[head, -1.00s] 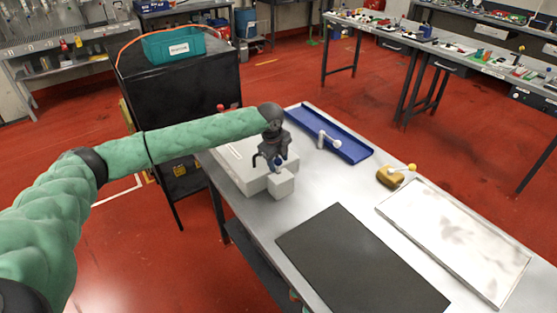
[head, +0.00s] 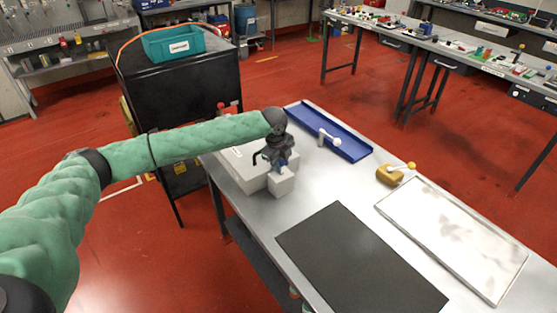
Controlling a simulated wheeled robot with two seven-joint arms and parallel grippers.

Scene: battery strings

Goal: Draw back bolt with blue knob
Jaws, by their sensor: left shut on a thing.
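My left gripper (head: 279,166) is at the far left end of the metal table, above a small grey block. It points down and is shut on the blue knob (head: 281,163), of which only a little blue shows between the dark fingers. The grey block (head: 281,183) stands against a larger light grey box (head: 243,168). The bolt itself is hidden by the gripper, so I cannot tell how far it is drawn. My right gripper is not in view.
A red knob (head: 221,107) shows behind my arm.

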